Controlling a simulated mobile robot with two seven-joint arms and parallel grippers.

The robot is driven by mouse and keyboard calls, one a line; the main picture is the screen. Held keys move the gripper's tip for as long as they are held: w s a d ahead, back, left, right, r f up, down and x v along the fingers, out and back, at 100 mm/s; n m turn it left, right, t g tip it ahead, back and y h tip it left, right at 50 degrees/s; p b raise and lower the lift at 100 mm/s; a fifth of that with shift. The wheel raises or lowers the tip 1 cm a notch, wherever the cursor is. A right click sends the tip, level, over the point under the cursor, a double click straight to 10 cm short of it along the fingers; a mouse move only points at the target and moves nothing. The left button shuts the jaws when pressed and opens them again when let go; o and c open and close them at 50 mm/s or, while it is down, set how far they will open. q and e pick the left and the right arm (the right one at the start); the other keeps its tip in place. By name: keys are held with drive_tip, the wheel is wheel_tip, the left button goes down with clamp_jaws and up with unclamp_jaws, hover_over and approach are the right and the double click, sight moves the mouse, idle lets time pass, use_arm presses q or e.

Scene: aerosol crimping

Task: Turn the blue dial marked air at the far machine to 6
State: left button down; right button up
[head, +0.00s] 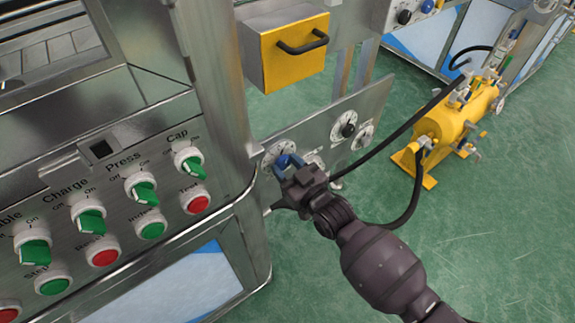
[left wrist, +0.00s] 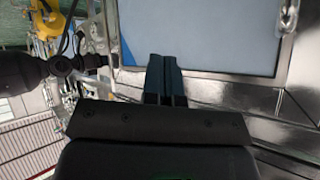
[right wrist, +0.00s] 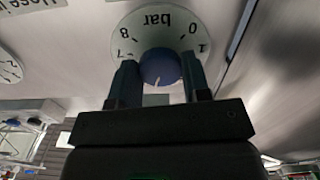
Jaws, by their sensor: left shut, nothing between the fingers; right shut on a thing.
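The blue dial (head: 284,160) sits on a round white scale on the steel panel of the far machine. In the right wrist view the blue dial (right wrist: 160,66) is between the two fingers of my right gripper (right wrist: 160,78), which is shut on it. The scale reads upside down there, with bar, 0, 1, 7 and 8 visible; the other numbers are hidden by my gripper. A white mark on the dial points down, toward the hidden part. My right gripper also shows in the head view (head: 288,168). My left gripper (left wrist: 164,78) is shut and empty.
A black dial (head: 347,129) and smaller gauges are right of the blue dial. A yellow drawer (head: 292,55) with a black handle is above. Black hoses run to a yellow tank (head: 452,120). Green switches (head: 142,190) are on the near panel at left.

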drive_tip(key=m, duration=0.3)
drive_tip(key=shift+r+m+p, duration=0.1)
drive_tip(key=shift+m+p, duration=0.3)
drive_tip(key=shift+m, duration=2.7)
use_arm(q)
drive_tip(key=shift+s, duration=0.1)
use_arm(e)
drive_tip(key=o, duration=0.9)
use_arm(q)
drive_tip(key=shift+r, duration=0.1)
use_arm(e)
drive_tip(key=shift+s, duration=0.1)
